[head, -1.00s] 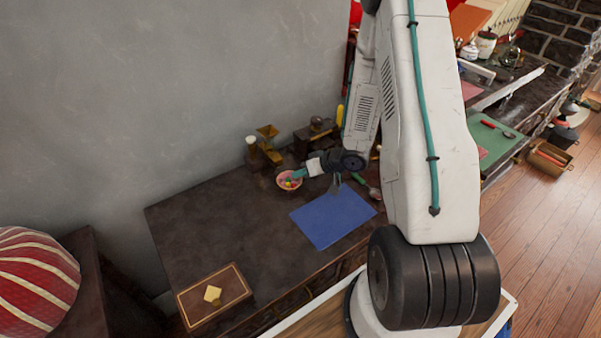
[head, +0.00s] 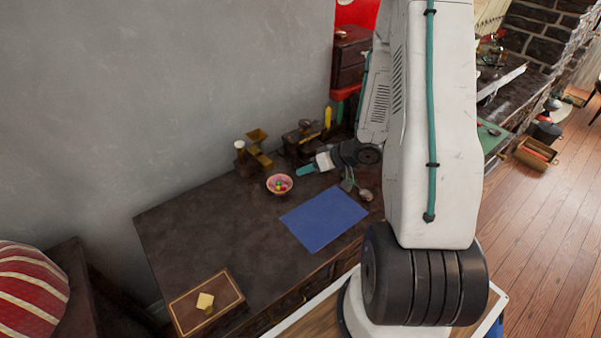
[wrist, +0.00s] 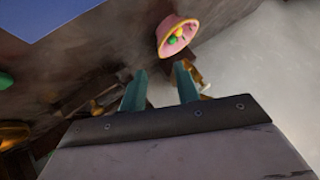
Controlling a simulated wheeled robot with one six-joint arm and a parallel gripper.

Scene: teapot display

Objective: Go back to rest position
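My gripper (head: 306,170) hangs over the dark desk, up and right of a small pink bowl (head: 279,184) in the head view. In the wrist view, the two teal fingers of my gripper (wrist: 160,87) stand apart with nothing between them. The pink bowl with a yellow rim (wrist: 163,45) lies beyond the fingertips there and holds several small coloured pieces. My white arm fills much of the right half of the head view and hides part of the desk.
A blue mat (head: 323,218) lies on the desk (head: 200,235). A wooden box (head: 190,304) sits at the front left. Brass items (head: 257,150) stand along the wall, and a spoon (head: 364,194) lies near the arm.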

